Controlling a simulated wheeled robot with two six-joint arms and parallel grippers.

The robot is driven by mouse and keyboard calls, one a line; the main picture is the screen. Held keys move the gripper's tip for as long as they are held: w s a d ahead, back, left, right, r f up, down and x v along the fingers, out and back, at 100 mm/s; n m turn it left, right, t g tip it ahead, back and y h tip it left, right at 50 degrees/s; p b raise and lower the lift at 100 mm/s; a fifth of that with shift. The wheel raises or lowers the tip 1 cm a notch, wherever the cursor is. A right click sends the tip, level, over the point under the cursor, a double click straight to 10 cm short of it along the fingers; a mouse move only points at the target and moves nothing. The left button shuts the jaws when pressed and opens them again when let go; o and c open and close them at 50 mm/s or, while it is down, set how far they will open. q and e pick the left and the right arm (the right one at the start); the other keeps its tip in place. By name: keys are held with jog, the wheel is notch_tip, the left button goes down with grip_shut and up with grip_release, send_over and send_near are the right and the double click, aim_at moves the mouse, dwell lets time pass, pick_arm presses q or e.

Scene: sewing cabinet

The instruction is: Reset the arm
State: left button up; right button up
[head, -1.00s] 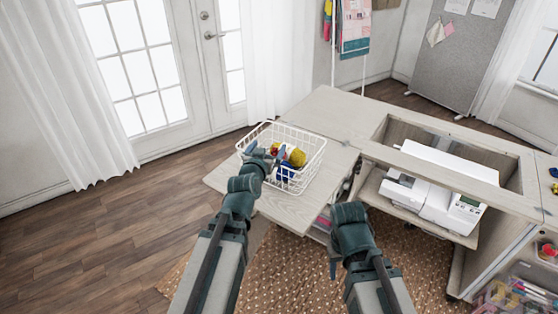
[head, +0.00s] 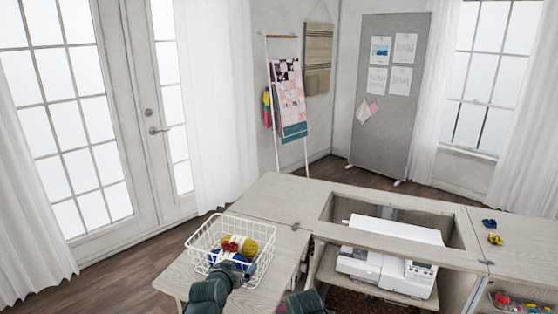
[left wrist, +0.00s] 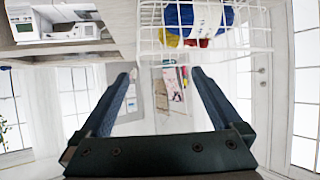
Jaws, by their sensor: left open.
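My left gripper (head: 236,272) is low in the head view, at the near side of a white wire basket, and its tips are partly hidden. In the left wrist view, which looks upside down, my left gripper (left wrist: 163,88) is open with its two fingers wide apart and nothing between them. The basket (left wrist: 252,38) shows beyond the fingers at the top of that view. In the head view, my right arm (head: 303,303) shows only as a dark link at the bottom edge; its gripper is out of sight.
The basket (head: 192,249) holds yellow yarn (head: 238,243) and blue yarn, and stands on the cabinet's left leaf (head: 273,292). A white sewing machine (head: 362,262) sits in the cabinet opening. Small blue (head: 489,223) and yellow (head: 495,239) items lie on the right top.

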pick_arm(q)
jog(key=s+d+f+m+g+p, duration=0.25)
jog(key=s+d+f+g, duration=0.25)
jog(key=s+d+g, duration=0.4)
jog(key=s+g+y+p, duration=0.2)
jog(key=s+g+y, duration=0.1)
jog(key=s, duration=1)
jog(key=shift+a+f+g, duration=0.3)
